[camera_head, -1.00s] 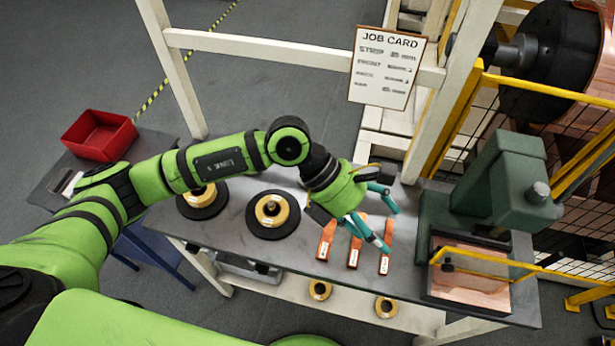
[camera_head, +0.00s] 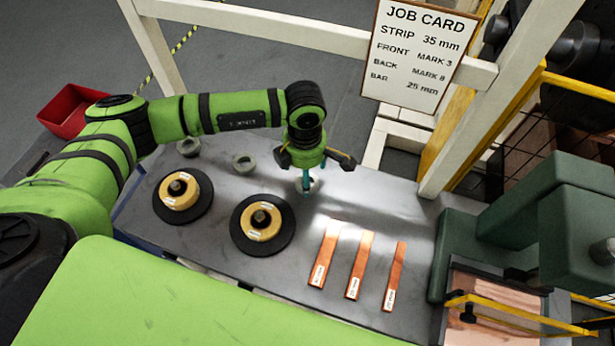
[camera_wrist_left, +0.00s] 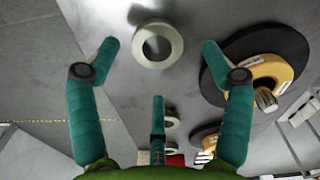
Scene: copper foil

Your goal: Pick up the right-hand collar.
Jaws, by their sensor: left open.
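Three small grey collars stand in a row on the grey bench. The left one (camera_head: 189,149) and the middle one (camera_head: 244,168) are clear of my gripper. The right-hand collar (camera_head: 314,188) is partly hidden behind the fingers of my left gripper (camera_head: 306,186). In the left wrist view this collar (camera_wrist_left: 157,64) is a pale ring with a round hole, between the spread fingertips of the open left gripper (camera_wrist_left: 159,46). I see no finger pressed on it. The two other collars show smaller, lower in that view. My right gripper is not in view.
Two brass-coloured spools on black discs, left (camera_head: 180,203) and right (camera_head: 263,236), stand in front of the collars. Several copper strips (camera_head: 360,264) lie to the right. A green press (camera_head: 545,225) stands at the right end. A job card (camera_head: 418,50) hangs behind.

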